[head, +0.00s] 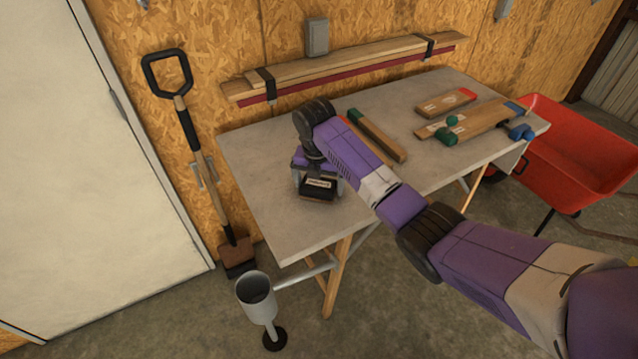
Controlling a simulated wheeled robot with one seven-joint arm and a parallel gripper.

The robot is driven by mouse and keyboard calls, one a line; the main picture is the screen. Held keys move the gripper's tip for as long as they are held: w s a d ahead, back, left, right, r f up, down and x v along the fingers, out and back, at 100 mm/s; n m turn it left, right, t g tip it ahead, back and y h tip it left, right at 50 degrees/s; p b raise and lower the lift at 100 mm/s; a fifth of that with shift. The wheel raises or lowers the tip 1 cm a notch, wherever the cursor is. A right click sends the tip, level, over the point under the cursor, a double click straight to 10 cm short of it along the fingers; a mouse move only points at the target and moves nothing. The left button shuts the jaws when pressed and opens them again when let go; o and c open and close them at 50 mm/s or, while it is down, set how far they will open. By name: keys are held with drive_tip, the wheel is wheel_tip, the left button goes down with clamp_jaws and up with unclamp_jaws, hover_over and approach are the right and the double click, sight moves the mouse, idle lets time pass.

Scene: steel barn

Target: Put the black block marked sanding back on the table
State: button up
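The black block (318,188) with a pale label is at the left part of the grey table (262,165), near its front edge. The label is too small to read. My gripper (318,182) points down over the block, with one finger at each side of it. The fingers appear closed against its sides. The block's underside is at or very near the tabletop; I cannot tell whether it touches. My gripper hides the top of the block.
Wood pieces with green ends (376,136) and several coloured-tipped boards (478,120) lie to the right on the table. A grey cup on a stand (256,292) is in front. A shovel (186,125) leans left; a red wheelbarrow (580,150) stands right. The table's left end is clear.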

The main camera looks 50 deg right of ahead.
sight(318, 186)
drive_tip(key=shift+r, duration=0.1)
wheel_tip(318, 186, up, 12)
drive_tip(key=a, duration=0.1)
drive_tip(key=shift+s+a, duration=0.3)
drive_tip(key=shift+s, duration=0.15)
idle(0.4)
